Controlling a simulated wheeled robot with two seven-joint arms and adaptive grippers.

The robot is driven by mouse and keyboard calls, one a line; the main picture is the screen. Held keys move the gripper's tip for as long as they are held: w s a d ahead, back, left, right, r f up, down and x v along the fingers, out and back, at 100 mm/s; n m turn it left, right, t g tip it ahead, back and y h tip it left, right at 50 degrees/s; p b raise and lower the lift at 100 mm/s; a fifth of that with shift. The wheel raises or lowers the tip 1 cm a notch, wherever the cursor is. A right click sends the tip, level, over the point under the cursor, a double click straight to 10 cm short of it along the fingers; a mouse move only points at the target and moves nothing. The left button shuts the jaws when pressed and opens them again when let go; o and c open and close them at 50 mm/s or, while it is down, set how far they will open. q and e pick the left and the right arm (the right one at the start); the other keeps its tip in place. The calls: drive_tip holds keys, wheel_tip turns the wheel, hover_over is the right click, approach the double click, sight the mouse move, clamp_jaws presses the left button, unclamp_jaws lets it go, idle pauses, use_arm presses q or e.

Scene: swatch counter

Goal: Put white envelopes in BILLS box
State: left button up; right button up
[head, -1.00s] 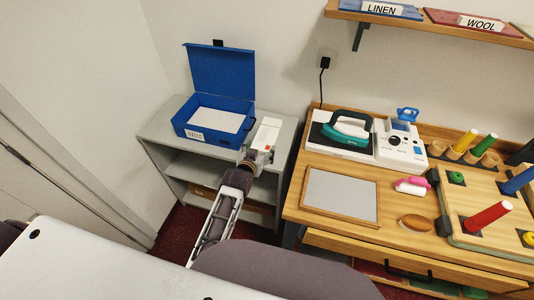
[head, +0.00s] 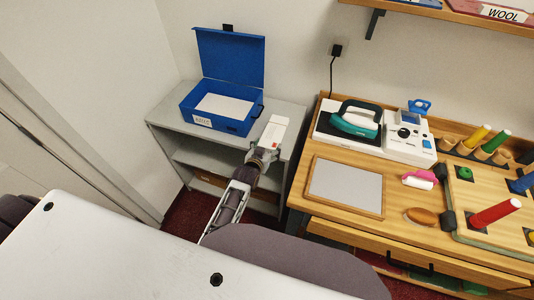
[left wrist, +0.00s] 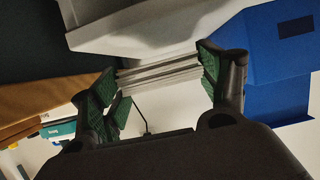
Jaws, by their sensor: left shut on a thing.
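The blue BILLS box (head: 216,120) stands on a grey shelf unit with its lid up and a white label on its front. A white flat surface (head: 225,104) shows inside it; I cannot tell if it is envelopes or a lining. My left gripper (head: 264,152) is right of and in front of the box, apart from it. It is shut on a stack of white envelopes (head: 276,131) with a small red mark. In the left wrist view the green-padded fingers (left wrist: 160,82) pinch the layered white edges (left wrist: 160,70). The box shows at the right there (left wrist: 280,55). My right gripper is out of view.
The grey shelf unit (head: 162,128) has bare top at the box's left and right. A wooden workbench (head: 300,200) stands at the right with an iron (head: 357,120), a framed grey pad (head: 345,185) and coloured spools. A wall shelf (head: 455,16) hangs above it.

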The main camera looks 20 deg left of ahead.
use_arm(q)
drive_tip(key=shift+f, duration=1.35)
drive_tip(key=shift+f+p, duration=0.45)
drive_tip(key=shift+f, duration=0.25)
drive_tip(key=o, duration=1)
drive_tip(key=shift+o, duration=0.2)
